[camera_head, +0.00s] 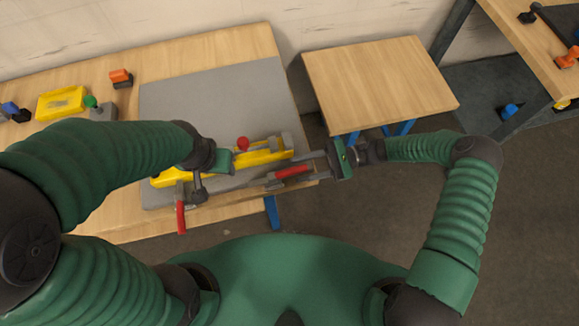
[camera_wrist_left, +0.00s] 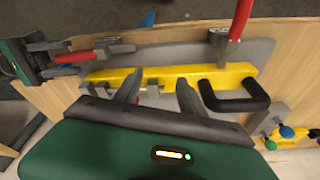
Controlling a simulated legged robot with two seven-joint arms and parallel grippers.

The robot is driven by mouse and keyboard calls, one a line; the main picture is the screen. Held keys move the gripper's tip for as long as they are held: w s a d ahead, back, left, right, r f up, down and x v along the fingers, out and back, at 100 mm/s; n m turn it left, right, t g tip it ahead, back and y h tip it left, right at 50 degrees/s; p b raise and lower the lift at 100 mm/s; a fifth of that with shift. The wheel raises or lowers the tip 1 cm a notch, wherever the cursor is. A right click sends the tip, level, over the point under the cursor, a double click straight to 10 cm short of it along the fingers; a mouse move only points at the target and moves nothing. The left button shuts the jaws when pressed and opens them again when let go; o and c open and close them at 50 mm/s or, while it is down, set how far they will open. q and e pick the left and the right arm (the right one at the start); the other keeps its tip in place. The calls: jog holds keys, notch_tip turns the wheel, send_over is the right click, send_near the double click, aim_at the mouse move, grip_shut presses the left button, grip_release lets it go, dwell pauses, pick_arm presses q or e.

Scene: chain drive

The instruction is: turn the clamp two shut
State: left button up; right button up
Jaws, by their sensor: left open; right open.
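A yellow fixture (camera_head: 265,157) with a red knob lies on a grey mat (camera_head: 205,90). One red-handled clamp (camera_head: 293,172) sits at its right end, its handle lying along the fixture. Another red handle (camera_head: 180,215) sticks out toward me near its left end. I cannot tell which clamp is number two. My right gripper (camera_head: 309,168) is open, with its fingers on either side of the right handle's end; contact is unclear. My left gripper (camera_wrist_left: 158,90) is open over the yellow bar (camera_wrist_left: 180,75), beside a black loop handle (camera_wrist_left: 235,97). Its fingertips are mostly hidden in the head view.
A yellow tray (camera_head: 62,103), a green-knobbed block (camera_head: 100,108) and an orange-and-black part (camera_head: 121,78) stand on the table's left part. A small wooden table (camera_head: 380,75) stands behind my right gripper. Open floor lies to the right.

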aim_at(293, 170)
jog(key=x, duration=0.4)
jog(key=shift+s+a, duration=0.1)
jog(key=shift+a, duration=0.6)
jog(key=shift+d, duration=0.45)
jog(key=c, duration=0.7)
jog(key=shift+d, duration=0.1)
jog(key=shift+c, duration=0.9)
grip_shut()
jog(key=shift+r, duration=0.1)
